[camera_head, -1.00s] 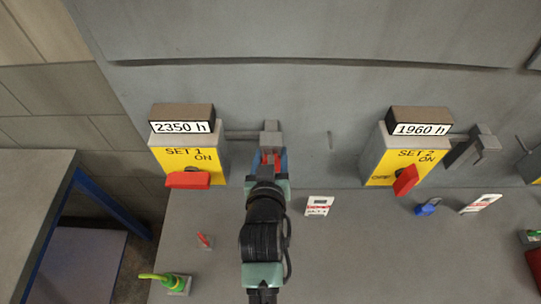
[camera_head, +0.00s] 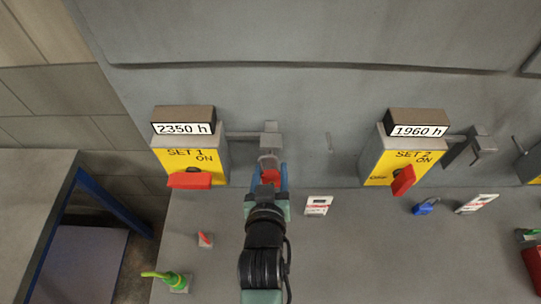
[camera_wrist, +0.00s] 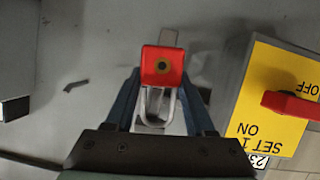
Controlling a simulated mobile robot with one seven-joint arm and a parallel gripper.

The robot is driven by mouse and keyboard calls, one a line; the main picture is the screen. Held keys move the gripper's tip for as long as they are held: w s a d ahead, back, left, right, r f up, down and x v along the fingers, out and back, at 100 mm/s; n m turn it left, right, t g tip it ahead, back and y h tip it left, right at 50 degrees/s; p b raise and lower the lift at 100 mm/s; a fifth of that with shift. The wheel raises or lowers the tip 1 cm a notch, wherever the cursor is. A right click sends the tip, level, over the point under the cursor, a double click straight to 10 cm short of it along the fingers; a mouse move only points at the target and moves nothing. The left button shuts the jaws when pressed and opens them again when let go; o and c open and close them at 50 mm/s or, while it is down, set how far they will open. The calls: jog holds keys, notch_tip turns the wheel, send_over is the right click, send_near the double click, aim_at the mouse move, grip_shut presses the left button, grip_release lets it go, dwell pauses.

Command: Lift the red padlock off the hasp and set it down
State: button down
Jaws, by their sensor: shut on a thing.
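The red padlock (camera_head: 270,176) is between the fingers of my gripper (camera_head: 271,169), which is shut on its body. In the wrist view the padlock's red face (camera_wrist: 162,66) shows with its grey shackle (camera_wrist: 146,103) between the fingers. The grey hasp (camera_head: 271,138) is on the wall, right of the SET 1 switch box. The padlock is just below the hasp in the head view, with its shackle towards it. I cannot tell whether the shackle is fully clear of the hasp.
The yellow SET 1 box (camera_head: 190,160) stands close left, its red handle (camera_head: 189,181) jutting out. A white tag (camera_head: 318,205), a blue padlock (camera_head: 426,206) and a green-and-yellow item (camera_head: 172,281) lie on the grey shelf (camera_head: 370,255). Its middle right is clear.

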aim_at(271, 180)
jog(key=shift+s+p, duration=0.4)
jog(key=shift+s, duration=1.35)
jog(key=shift+n+y, duration=0.3)
jog(key=shift+y, duration=0.1)
jog(key=s+f+b, duration=0.2)
jog(key=f, duration=0.2)
jog(key=s+f+b, duration=0.2)
jog(key=f, duration=0.3)
jog(key=s+f+b, duration=0.2)
jog(key=s+f, duration=0.1)
jog(key=f, duration=0.1)
jog(key=shift+d+f+b, duration=0.15)
jog(key=shift+f+b, duration=0.05)
jog(key=shift+b, duration=0.15)
